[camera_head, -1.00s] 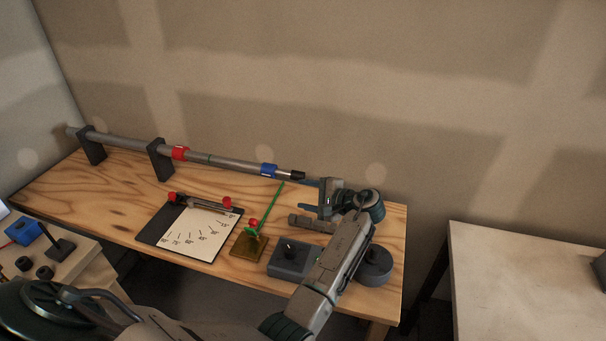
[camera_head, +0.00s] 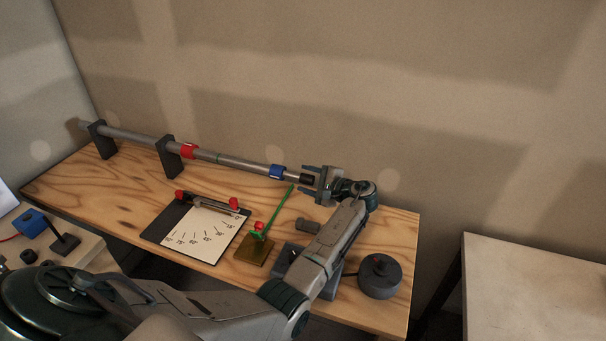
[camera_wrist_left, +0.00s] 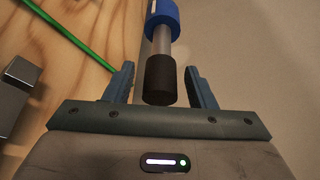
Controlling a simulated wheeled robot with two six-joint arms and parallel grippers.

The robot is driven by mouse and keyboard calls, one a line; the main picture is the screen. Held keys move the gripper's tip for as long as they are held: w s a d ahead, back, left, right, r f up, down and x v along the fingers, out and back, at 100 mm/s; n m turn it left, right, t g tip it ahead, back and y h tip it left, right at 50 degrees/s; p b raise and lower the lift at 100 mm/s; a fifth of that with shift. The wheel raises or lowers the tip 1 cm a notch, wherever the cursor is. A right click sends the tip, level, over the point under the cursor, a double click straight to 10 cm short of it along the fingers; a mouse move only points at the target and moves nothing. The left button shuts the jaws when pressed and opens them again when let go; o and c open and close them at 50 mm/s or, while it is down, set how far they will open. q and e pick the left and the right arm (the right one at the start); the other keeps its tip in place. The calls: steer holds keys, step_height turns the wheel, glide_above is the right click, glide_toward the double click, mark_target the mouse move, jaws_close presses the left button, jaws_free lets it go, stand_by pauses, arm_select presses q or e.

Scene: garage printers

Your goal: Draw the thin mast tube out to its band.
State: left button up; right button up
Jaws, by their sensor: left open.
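The telescoping mast lies level across two dark brackets at the back of the wooden table. Its thick grey tube (camera_head: 137,136) is at the left, with a red collar (camera_head: 188,151) and a thinner middle tube (camera_head: 240,163) beyond. A blue collar (camera_head: 276,171) sits near the right end. The thin tube (camera_wrist_left: 162,40) shows as a short length between the blue collar (camera_wrist_left: 162,14) and a black end cap (camera_wrist_left: 160,79). My left gripper (camera_head: 308,179) is open around the black cap, with one finger on each side and small gaps showing in the left wrist view (camera_wrist_left: 161,84). My right gripper is not in view.
A dial board (camera_head: 205,231) with angle marks, a green rod on a brass base (camera_head: 253,250), a grey block (camera_head: 290,256) and a round dark weight (camera_head: 380,276) stand in front of the mast. Another table (camera_head: 530,280) is at the right. The wall is close behind.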

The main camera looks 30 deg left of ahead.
arm_select(q)
steer(key=shift+x, duration=0.8)
steer(key=shift+a, duration=0.15)
jaws_close()
